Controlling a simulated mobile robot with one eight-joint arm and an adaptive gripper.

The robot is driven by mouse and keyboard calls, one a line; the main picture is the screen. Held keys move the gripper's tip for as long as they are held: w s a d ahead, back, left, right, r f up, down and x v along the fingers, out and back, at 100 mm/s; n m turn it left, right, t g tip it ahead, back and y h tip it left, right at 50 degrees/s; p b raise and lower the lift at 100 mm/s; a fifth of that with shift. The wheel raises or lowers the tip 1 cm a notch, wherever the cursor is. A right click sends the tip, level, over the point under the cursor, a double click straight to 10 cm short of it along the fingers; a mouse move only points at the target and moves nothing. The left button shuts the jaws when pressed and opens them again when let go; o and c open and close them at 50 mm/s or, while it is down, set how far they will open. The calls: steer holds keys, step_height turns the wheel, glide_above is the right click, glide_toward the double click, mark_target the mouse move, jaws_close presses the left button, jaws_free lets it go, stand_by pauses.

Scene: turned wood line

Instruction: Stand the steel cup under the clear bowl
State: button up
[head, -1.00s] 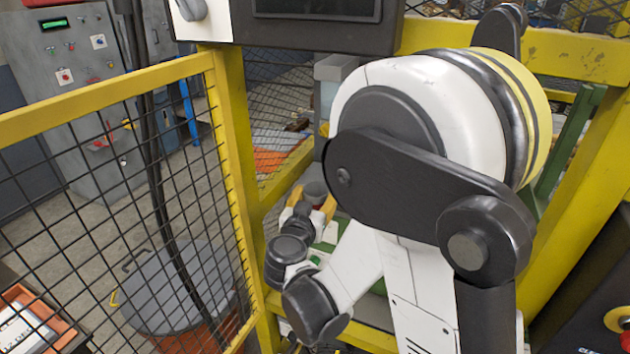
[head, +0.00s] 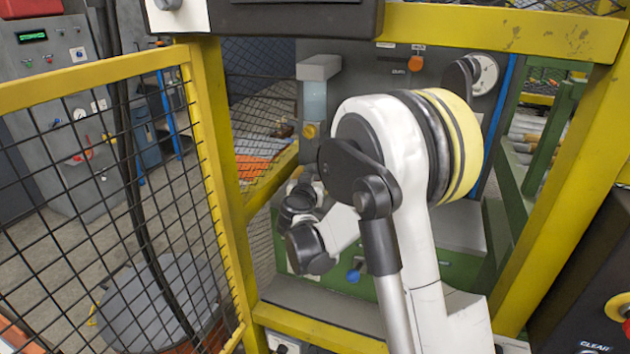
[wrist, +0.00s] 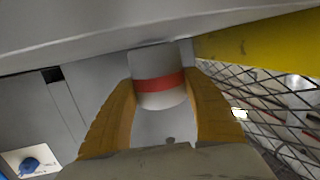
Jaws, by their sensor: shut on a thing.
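My gripper (wrist: 163,100) is shut on the steel cup (wrist: 158,62), a grey cylinder with a red band, between its two orange-yellow fingers. In the head view my wrist is low, left of centre; the fingertips and cup cannot be made out clearly there. The clear bowl (head: 314,101) is a pale bluish cylinder under a grey block, with a yellow fitting at its lower end. In the head view it stands above and just behind my wrist. I cannot tell the exact gap between cup and bowl, and cannot pick out the bowl in the wrist view.
A yellow frame post (head: 222,190) and mesh guard (head: 110,220) stand left of my arm. A yellow crossbar (head: 500,28) runs above. A green machine bed (head: 440,275) lies below and behind. A grey lidded bin (head: 165,300) stands beyond the mesh.

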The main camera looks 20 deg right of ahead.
steer(key=shift+f, duration=0.15)
steer(key=shift+f, duration=0.15)
steer(key=o, duration=1.2)
steer(key=shift+c, duration=0.2)
